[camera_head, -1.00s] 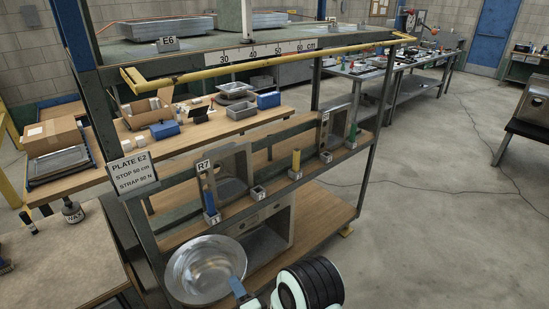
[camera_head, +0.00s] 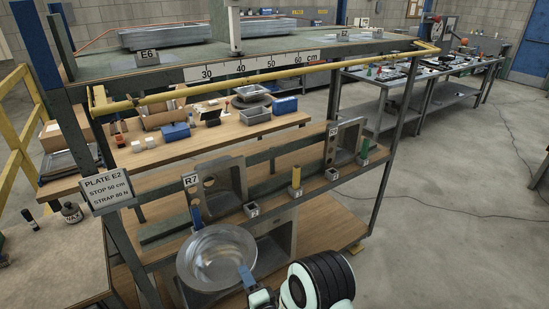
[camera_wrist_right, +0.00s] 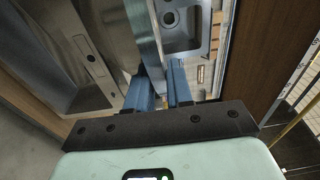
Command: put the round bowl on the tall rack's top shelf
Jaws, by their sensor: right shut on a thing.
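The round bowl (camera_head: 215,262) is shiny metal and shows at the lower middle of the head view, open side towards the camera. My right gripper (camera_head: 244,274) has blue fingers shut on the bowl's right rim. In the right wrist view the fingers (camera_wrist_right: 160,88) point away from the camera; exactly how the rim sits between them is hard to tell there. The tall rack's top shelf (camera_head: 285,50) is a grey-green board above and behind the bowl. The bowl is in front of the rack, well below that shelf. My left gripper is not in view.
A yellow rail (camera_head: 250,76) runs along the top shelf's front, with a cm scale (camera_head: 255,65) behind it. Metal trays (camera_head: 170,36) and a pale post (camera_head: 233,25) stand on that shelf. A lower shelf holds metal brackets (camera_head: 222,178) and small bins (camera_head: 253,210).

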